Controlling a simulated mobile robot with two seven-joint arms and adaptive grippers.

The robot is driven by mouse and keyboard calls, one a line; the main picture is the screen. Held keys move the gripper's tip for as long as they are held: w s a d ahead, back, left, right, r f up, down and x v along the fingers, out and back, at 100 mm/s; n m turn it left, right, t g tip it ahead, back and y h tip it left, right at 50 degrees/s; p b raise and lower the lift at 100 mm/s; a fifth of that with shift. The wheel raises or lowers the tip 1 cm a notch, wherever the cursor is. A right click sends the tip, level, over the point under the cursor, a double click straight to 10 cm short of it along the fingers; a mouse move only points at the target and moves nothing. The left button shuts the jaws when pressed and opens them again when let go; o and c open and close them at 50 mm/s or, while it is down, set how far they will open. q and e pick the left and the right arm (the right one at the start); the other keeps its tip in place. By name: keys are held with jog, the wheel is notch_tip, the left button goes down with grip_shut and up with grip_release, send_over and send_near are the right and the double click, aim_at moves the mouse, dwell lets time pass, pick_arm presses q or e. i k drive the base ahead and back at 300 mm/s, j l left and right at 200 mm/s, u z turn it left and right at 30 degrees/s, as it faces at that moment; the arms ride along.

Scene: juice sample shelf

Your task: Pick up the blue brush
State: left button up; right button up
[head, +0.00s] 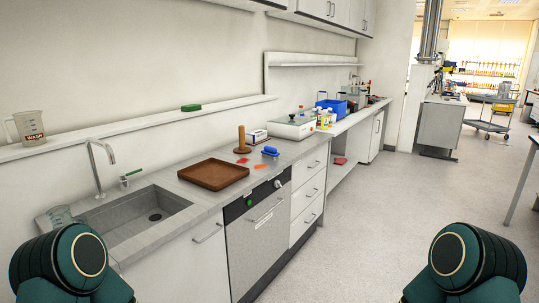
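The blue brush (270,151) is small in the head view. It lies on the grey counter (205,193) near its front edge, right of the brown tray. Nothing touches it from above. Only a rounded dark green part of each of my arms shows, at the bottom left and bottom right corners. Neither of my grippers is in view, so what they hold is hidden.
A brown tray (213,174), a wooden upright holder (242,140) and red and orange pieces (261,167) lie near the brush. A sink (140,219) with a tap (98,165) is at left. The floor (390,210) in front of the counter is clear.

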aim_at(268, 153)
jog(key=z, duration=0.5)
jog(key=i+z, duration=0.35)
jog(key=i, duration=0.55)
jog(key=i+l, duration=0.1)
jog(key=i, duration=2.95)
jog(key=i+u, duration=0.15)
jog(key=u, duration=0.25)
jog(key=i+l+u, duration=0.1)
jog(key=u, duration=0.3)
jog(key=i+l+u, duration=0.15)
jog(key=u, duration=0.25)
jog(key=i, duration=0.1)
